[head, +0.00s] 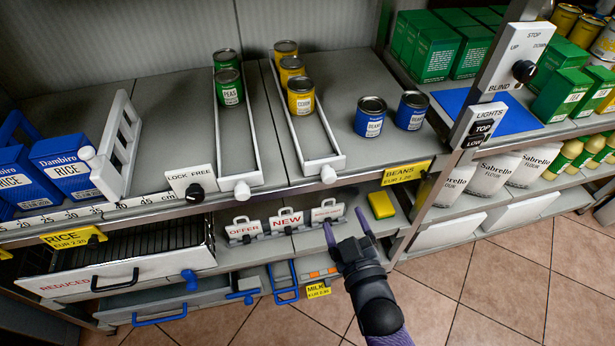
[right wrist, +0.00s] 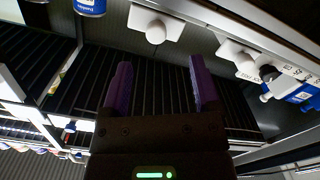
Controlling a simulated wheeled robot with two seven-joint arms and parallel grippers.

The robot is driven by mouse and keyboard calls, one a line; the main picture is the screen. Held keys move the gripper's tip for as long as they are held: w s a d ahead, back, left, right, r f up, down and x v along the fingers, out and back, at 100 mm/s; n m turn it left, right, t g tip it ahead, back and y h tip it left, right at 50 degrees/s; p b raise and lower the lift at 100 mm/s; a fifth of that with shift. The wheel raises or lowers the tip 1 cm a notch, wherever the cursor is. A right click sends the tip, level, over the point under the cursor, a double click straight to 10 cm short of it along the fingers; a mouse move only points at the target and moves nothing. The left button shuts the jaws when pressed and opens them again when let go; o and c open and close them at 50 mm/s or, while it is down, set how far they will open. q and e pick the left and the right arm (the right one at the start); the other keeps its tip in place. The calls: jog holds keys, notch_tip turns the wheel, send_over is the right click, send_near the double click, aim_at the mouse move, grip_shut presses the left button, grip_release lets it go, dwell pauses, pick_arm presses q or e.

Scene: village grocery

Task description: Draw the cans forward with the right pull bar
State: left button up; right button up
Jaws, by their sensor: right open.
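The right pull bar (head: 338,162) is a long white frame lying on the grey shelf, with a round white knob (head: 328,174) at its front end. Three yellow corn cans (head: 301,97) stand in a row inside it, towards its back half. My right gripper (head: 347,226) is open and empty, below and in front of the shelf edge, apart from the knob. In the right wrist view its purple fingers (right wrist: 160,75) are spread, and a white knob (right wrist: 156,32) shows beyond them. My left gripper is not in view.
A left pull bar (head: 255,160) holds two green peas cans (head: 229,88). Two blue beans cans (head: 370,116) stand to the right. Below the shelf are small signs (head: 287,219) and a yellow block (head: 381,205) near my gripper. A lock switch (head: 194,187) sits left.

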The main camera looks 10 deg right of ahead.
aim_at(330, 181)
jog(key=w+b, duration=0.1)
jog(key=w, duration=0.2)
jog(key=w+b, duration=0.1)
jog(key=w, duration=0.2)
jog(key=w+b, duration=0.1)
jog(key=w, duration=0.2)
jog(key=shift+w+a+r, duration=0.15)
jog(key=shift+r, duration=0.25)
jog(key=shift+w+r+b, duration=0.15)
jog(key=shift+w+b, duration=0.2)
jog(key=shift+w, duration=0.15)
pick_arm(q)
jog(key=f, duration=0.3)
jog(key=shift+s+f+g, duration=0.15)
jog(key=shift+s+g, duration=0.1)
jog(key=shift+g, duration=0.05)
pick_arm(e)
jog(key=shift+c, duration=0.2)
jog(key=c, duration=1)
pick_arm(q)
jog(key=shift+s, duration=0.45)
pick_arm(e)
grip_shut()
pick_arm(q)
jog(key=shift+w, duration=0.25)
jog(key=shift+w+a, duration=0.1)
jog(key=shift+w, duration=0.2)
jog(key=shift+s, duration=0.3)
